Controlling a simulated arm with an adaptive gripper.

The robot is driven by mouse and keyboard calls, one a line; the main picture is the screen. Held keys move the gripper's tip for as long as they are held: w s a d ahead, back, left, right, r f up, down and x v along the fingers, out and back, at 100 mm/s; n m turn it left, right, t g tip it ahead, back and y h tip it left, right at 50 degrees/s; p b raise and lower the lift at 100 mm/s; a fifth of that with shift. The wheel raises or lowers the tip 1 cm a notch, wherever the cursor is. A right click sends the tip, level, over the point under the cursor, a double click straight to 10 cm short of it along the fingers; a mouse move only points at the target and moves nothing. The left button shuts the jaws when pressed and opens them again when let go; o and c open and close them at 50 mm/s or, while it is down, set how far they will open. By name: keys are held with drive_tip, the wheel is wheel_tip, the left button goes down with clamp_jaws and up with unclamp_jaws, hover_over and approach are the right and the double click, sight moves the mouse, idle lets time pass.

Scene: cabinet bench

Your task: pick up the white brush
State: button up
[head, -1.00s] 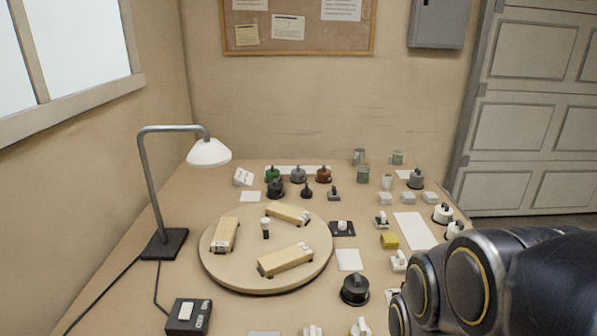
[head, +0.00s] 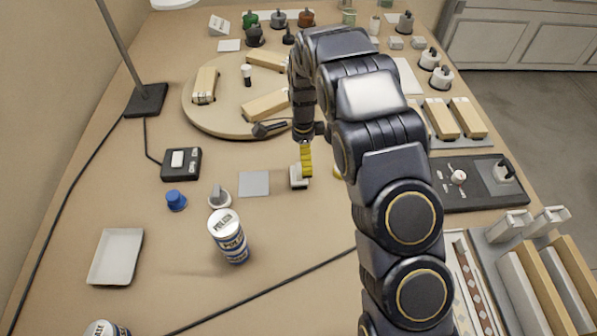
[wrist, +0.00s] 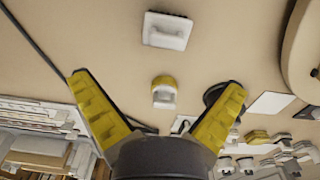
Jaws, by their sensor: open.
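A small white block with a raised handle, likely the white brush (head: 297,181), sits on the bench just below my gripper in the head view. I cannot tell the height gap. A yellow and white piece (wrist: 164,92) lies between the fingers' lines in the wrist view.
A round board (head: 200,115) with wooden blocks lies behind. A grey square (head: 254,183), a white-based knob (head: 219,197) and a can (head: 229,238) are to the left. A black panel (head: 470,190) and racks are to the right. My arm hides part of the bench.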

sight(299, 176)
drive_tip(key=shift+w+a+f+m, duration=0.15)
drive_tip(key=shift+w+f+m, duration=0.1)
drive_tip(key=shift+f, duration=0.25)
drive_tip(key=shift+w+a+f+m, duration=0.15)
drive_tip(key=shift+w+f, duration=0.05)
drive_tip(key=shift+f, duration=0.3)
drive_tip(key=f, duration=0.7)
drive_tip(key=shift+s+a+f, duration=0.15)
drive_tip(key=shift+s+f, duration=0.05)
drive_tip(key=shift+f, duration=0.1)
drive_tip(key=c, duration=1.2)
